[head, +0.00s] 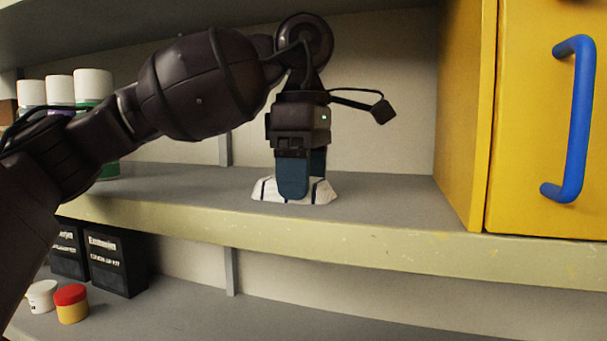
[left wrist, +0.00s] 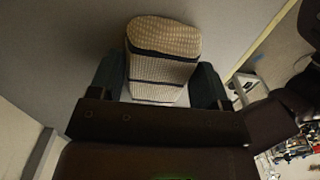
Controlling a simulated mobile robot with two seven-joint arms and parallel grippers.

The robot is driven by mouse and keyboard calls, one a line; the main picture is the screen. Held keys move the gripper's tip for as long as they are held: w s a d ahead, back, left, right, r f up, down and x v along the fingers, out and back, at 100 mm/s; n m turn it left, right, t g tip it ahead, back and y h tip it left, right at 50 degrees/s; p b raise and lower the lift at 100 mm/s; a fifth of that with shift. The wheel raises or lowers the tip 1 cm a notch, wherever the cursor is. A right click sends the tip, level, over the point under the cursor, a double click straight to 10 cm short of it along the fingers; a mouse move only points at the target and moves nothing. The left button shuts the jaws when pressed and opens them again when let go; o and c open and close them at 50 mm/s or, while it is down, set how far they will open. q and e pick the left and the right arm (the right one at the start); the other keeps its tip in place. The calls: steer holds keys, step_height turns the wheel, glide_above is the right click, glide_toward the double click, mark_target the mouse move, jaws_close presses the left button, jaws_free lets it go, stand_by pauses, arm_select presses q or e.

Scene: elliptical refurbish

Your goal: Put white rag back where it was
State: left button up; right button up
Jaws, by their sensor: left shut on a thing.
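The white rag (head: 322,192), with dark stripes, is on the grey middle shelf (head: 392,203) in the head view. My left gripper (head: 302,180) points down over it, and its blue fingers are shut on it. The rag's lower edge is at the shelf surface; I cannot tell whether it bears its weight there. In the left wrist view the rag (left wrist: 163,60) shows between the two fingers of my left gripper (left wrist: 160,88), with a woven beige-white end and dark bands. My right gripper is not in view.
A yellow cabinet (head: 466,110) with a blue handle (head: 583,120) stands at the right. White-capped bottles (head: 93,84) stand at the left behind my arm. Black boxes (head: 117,263) and small jars (head: 71,304) are on the lower shelf. The middle shelf is clear around the rag.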

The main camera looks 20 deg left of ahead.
arm_select(q)
steer(key=o, duration=0.8)
step_height(320, 180, up, 8)
steer(key=shift+f, duration=0.2)
